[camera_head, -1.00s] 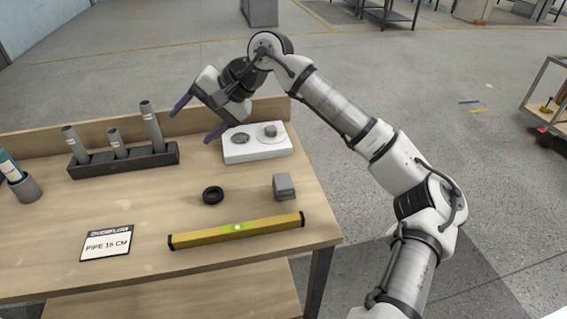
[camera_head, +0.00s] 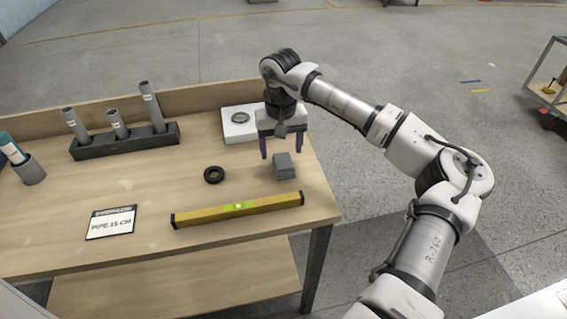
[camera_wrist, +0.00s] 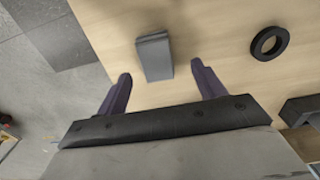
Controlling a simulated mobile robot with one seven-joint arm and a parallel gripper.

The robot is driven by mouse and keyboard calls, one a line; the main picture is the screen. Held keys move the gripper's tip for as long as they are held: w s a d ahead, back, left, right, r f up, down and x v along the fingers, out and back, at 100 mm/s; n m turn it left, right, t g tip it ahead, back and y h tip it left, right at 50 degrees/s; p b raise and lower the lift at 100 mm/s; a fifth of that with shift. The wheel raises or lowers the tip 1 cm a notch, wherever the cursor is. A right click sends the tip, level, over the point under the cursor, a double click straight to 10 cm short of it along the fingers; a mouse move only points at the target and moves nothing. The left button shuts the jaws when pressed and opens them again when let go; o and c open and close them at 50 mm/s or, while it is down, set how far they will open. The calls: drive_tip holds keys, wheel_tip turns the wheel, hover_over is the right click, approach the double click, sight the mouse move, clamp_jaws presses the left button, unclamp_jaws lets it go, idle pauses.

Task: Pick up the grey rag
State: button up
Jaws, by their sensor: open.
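The grey rag (camera_head: 284,166) is a small folded grey block on the right part of the wooden table, behind the right end of the yellow level. It also shows in the wrist view (camera_wrist: 154,57), at top centre, ahead of the fingers and between their lines. My gripper (camera_head: 283,150) points down over the table, just behind the rag, with its two dark purple fingers apart and nothing between them. In the wrist view the open fingers (camera_wrist: 160,78) lie on either side of the rag's near end, and I see no contact.
A black ring (camera_head: 214,175) lies left of the rag. The yellow level (camera_head: 238,210) lies in front, beside a sign card (camera_head: 111,222). A white block (camera_head: 238,124) stands behind, partly hidden by my gripper. A dark rack (camera_head: 124,142) with grey pipes stands back left.

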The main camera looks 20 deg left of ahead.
sight(283, 160)
drive_tip(key=shift+w+d+f+p, duration=0.15)
drive_tip(key=shift+f+p, duration=0.4)
drive_tip(key=shift+f, duration=0.75)
drive_tip(key=shift+s+d+f+p, duration=0.1)
drive_tip(key=shift+f+p, duration=0.4)
drive_tip(key=shift+f, duration=0.8)
drive_tip(key=c, duration=1.1)
drive_tip(key=shift+o, duration=0.2)
wheel_tip(283, 160, up, 20)
drive_tip(key=b, duration=0.3)
drive_tip(key=o, duration=0.5)
drive_tip(key=shift+c, duration=0.2)
drive_tip(key=c, duration=0.4)
drive_tip(key=shift+o, duration=0.2)
drive_tip(key=shift+d, duration=0.1)
